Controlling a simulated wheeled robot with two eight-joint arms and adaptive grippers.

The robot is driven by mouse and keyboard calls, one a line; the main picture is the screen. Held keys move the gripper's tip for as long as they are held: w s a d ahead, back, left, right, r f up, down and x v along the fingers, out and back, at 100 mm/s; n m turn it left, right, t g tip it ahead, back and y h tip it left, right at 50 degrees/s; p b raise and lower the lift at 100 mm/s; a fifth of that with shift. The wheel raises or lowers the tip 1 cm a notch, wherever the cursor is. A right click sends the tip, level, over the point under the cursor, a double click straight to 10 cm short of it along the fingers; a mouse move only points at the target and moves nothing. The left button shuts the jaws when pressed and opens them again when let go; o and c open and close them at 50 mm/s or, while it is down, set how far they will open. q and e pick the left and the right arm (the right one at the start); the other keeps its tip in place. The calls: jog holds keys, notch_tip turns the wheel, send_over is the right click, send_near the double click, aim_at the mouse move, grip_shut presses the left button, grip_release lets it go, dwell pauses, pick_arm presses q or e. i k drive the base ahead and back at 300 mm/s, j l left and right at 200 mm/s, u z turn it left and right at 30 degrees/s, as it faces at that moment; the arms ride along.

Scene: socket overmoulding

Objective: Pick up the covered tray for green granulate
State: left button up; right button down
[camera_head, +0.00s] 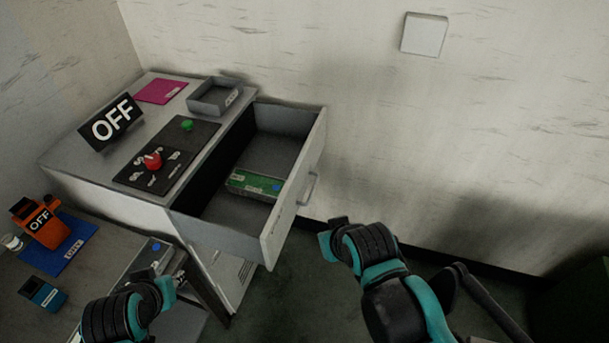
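A low covered tray (255,184) with a green top, a pale label and a blue knob lies inside the open drawer (225,212) of the grey cabinet. My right gripper (333,238) is to the right of the drawer front, apart from the tray. My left gripper (163,288) is low at the left, in front of the cabinet and well away from the drawer. Nothing shows in either gripper, but the finger gaps are not clear. A grey item with a blue knob (155,248) lies just above my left gripper; its lower part is hidden.
The drawer front with its handle (308,188) juts out between the tray and my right gripper. On the cabinet are an OFF sign (117,122), a button panel (165,155), an open grey tray (213,108) and a magenta mat (160,91). An orange device (45,222) stands at left.

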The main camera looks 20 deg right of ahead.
aim_at(254, 185)
jog(key=i+l+z, duration=0.1)
jog(key=i+z, duration=0.15)
jog(key=i, duration=0.2)
jog(key=i+z, duration=0.3)
jog(key=i+l, duration=0.05)
jog(key=i, duration=0.1)
